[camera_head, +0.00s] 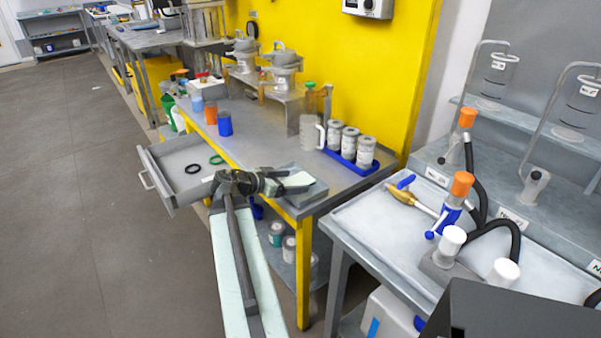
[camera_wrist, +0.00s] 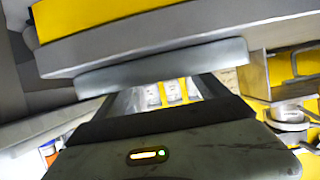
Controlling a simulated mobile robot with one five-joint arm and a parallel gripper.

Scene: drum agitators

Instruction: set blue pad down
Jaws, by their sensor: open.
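No clearly blue pad shows; a flat grey-blue slab (camera_head: 311,193), perhaps the pad, lies at the near corner of the workbench (camera_head: 262,140). My gripper (camera_head: 284,183) is at its left side, over the bench edge, and hides part of it. In the wrist view, which looks turned upside down, a grey-blue slab (camera_wrist: 165,69) lies along the bench edge, just in front of my gripper (camera_wrist: 160,98). The jaws are open, with cans showing in the gap between them. I cannot tell whether they touch the slab.
A drawer (camera_head: 180,165) stands open at the left, with a black ring and a green ring in it. A jug (camera_head: 311,130) and a blue tray (camera_head: 350,160) of cans stand behind the slab. Cups stand at the bench's left. Another bench (camera_head: 385,250) with hoses is at the right.

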